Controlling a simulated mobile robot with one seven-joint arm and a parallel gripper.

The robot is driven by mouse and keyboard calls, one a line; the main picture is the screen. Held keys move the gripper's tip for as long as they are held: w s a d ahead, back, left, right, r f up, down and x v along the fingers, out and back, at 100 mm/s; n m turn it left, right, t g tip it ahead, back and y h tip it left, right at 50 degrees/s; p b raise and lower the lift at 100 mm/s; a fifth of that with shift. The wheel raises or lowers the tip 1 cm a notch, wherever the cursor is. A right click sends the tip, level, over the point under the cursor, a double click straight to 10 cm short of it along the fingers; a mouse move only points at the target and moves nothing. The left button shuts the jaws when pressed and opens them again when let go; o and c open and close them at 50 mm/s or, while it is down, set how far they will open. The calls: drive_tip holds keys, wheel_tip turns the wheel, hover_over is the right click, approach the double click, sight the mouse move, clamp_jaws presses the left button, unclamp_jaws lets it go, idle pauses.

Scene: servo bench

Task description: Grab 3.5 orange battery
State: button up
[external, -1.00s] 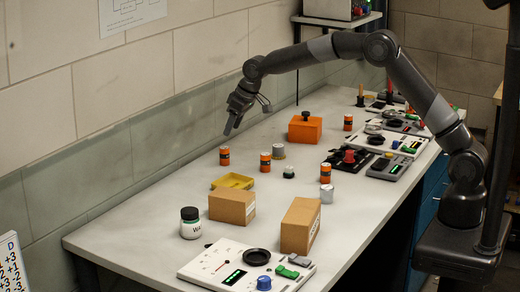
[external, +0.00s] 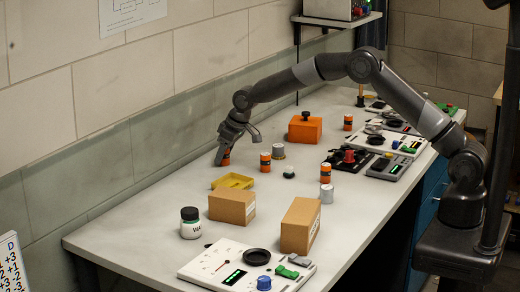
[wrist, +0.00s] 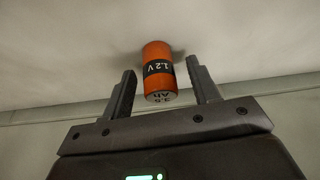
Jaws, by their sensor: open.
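An orange battery (wrist: 157,72) with a black band reading 1.2 V and a top marked 3.5 Ah stands between the fingers of my gripper (wrist: 159,92) in the wrist view. The fingers are open, one on each side of it, with a gap showing on the left. In the external view my gripper (external: 222,160) is low at the back of the table, and this battery (external: 227,160) is partly hidden by it. Other orange batteries stand at the centre (external: 265,162), right of centre (external: 326,173) and further back (external: 348,122).
A silver can (external: 278,151) and an orange box (external: 305,130) are to the right. The wall (external: 110,160) is close behind my gripper.

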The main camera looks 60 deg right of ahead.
drive_tip(key=c, duration=1.1)
drive_tip(key=shift+r, duration=0.1)
